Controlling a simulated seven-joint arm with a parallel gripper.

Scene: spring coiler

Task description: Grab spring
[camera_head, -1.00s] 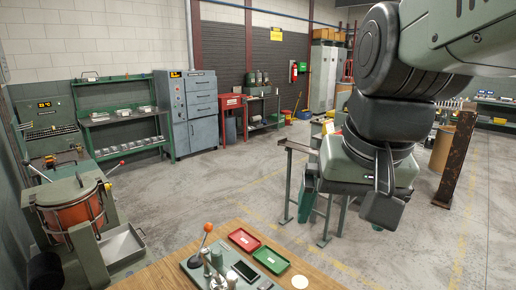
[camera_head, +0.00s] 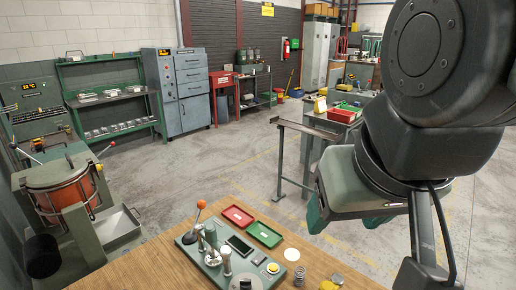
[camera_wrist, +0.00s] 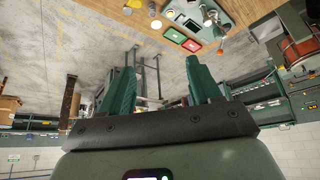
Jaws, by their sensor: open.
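The metal spring (camera_head: 299,276) stands upright on the wooden table, near the bottom edge of the head view. The spring coiler (camera_head: 227,258), a green base with metal posts and an orange-knobbed lever, is on the table left of it. My gripper (camera_head: 346,222) hangs above and beyond the table to the right of the spring, apart from it. In the wrist view its two green fingers (camera_wrist: 162,55) are spread with nothing between them.
A red tray (camera_head: 237,216) and a green tray (camera_head: 264,234) lie behind the coiler. A white disc (camera_head: 292,254) is close behind the spring, and a yellow object (camera_head: 328,285) is right of it. A metal stand (camera_head: 306,135) is beyond the table. Open floor lies between.

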